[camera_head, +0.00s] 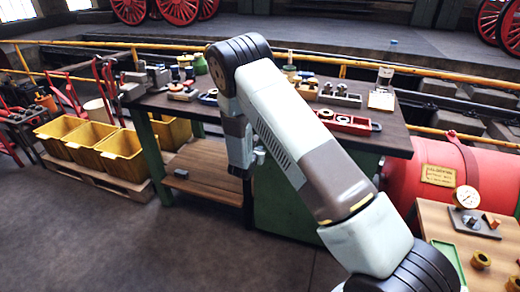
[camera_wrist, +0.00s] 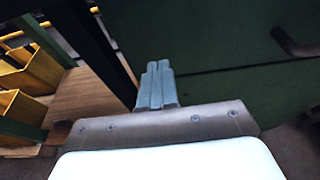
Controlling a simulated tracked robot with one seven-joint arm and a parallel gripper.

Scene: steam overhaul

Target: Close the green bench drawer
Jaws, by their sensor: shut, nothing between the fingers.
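The green bench drawer unit (camera_head: 290,205) stands under the right part of the workbench, partly hidden behind my arm. In the wrist view its dark green front (camera_wrist: 225,45) fills the upper right, with a seam running across it. A dark handle (camera_wrist: 295,45) shows at the right edge. My gripper (camera_wrist: 157,68) is shut and empty, its fingers together in front of the green surface. Whether they touch it I cannot tell. In the head view my arm reaches down at the bench's front edge. How far the drawer stands out is not clear.
The workbench top (camera_head: 225,118) carries tools, a red tray (camera_head: 345,122) and small parts. A low wooden shelf (camera_head: 205,165) is left of the drawer unit. Yellow bins (camera_head: 122,155) stand further left. A red tank (camera_head: 445,170) and small table are right. The front left floor is clear.

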